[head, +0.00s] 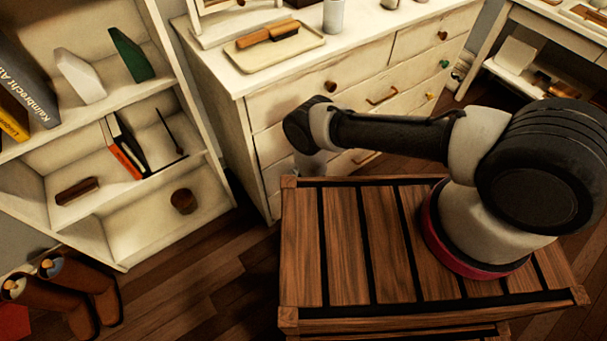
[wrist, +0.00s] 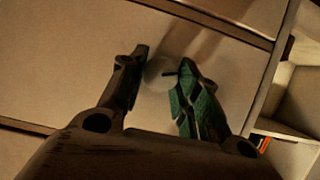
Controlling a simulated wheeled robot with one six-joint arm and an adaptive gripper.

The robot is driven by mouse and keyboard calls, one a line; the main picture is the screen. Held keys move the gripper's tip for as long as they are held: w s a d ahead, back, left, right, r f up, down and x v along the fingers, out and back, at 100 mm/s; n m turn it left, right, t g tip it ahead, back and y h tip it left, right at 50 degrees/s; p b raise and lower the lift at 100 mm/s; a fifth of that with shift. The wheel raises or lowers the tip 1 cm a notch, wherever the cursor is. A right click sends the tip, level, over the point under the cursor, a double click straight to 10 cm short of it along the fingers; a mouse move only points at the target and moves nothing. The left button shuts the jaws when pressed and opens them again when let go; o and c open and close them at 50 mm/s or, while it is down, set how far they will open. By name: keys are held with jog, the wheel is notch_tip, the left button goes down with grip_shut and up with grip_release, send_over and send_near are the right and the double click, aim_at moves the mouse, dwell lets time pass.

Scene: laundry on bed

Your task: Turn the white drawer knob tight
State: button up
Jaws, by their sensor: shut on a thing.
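The white drawer knob (wrist: 158,73) shows in the wrist view as a pale round shape on a cream drawer front (wrist: 95,60). My gripper (wrist: 160,70) is shut on it, with one finger on each side. The left finger is dark and the right one looks green and black. In the head view my arm reaches over to the cream dresser (head: 290,105). The knob and the fingertips are hidden there behind my arm and the wooden slats. The knob's thread and how tight it sits cannot be seen.
Other knobs on the dresser are brown (head: 330,87), green (head: 444,64) and yellow (head: 430,96). A brush lies on a tray (head: 258,56) on top. An open shelf (head: 150,215) stands close at the left, with brown boots (head: 75,290) on the floor before it.

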dwell(0.3)
jog(key=shift+w+d+f+m+g+y, duration=0.15)
jog(key=shift+m+g+y, duration=0.25)
jog(key=shift+m+y, duration=0.85)
jog(key=shift+d+m+g+y, duration=0.15)
jog(key=shift+m+g+y, duration=0.45)
jog(key=shift+m, duration=1.15)
jog(key=o, duration=1)
jog(key=v, duration=1.2)
jog(key=shift+f, duration=0.25)
jog(key=shift+y, duration=0.25)
